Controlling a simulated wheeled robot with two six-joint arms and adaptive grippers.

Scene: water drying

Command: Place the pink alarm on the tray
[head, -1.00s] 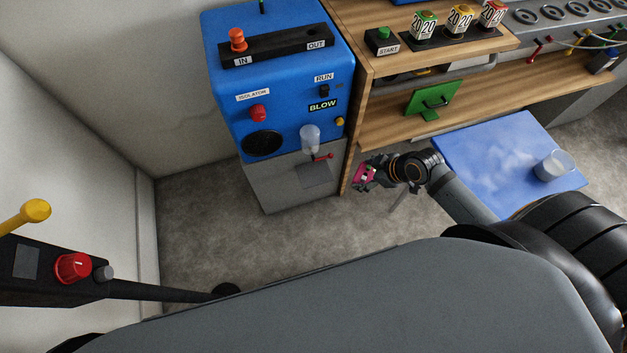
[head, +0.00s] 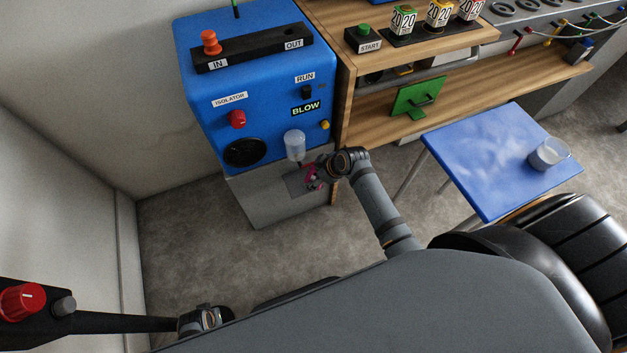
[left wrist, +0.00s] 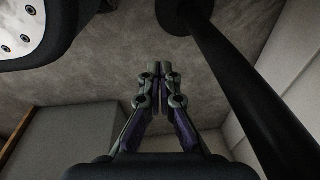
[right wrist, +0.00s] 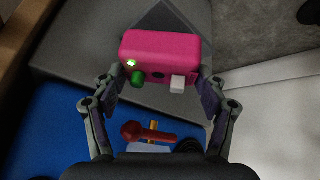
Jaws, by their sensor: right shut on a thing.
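The pink alarm (right wrist: 160,48) is a pink box with a green knob, a white button and a small lit lamp. My right gripper (right wrist: 160,72) is shut on it, one finger at each side. In the head view the pink alarm (head: 312,180) is partly hidden by my right gripper (head: 320,174). It is over a dark grey square plate (head: 296,184), likely the tray, on the grey lower front of the blue machine; whether they touch is unclear. The plate also shows behind the alarm in the right wrist view (right wrist: 165,18). My left gripper (left wrist: 163,75) is shut and empty.
A clear bottle (head: 295,145) hangs on the blue machine (head: 270,90) just above the plate.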

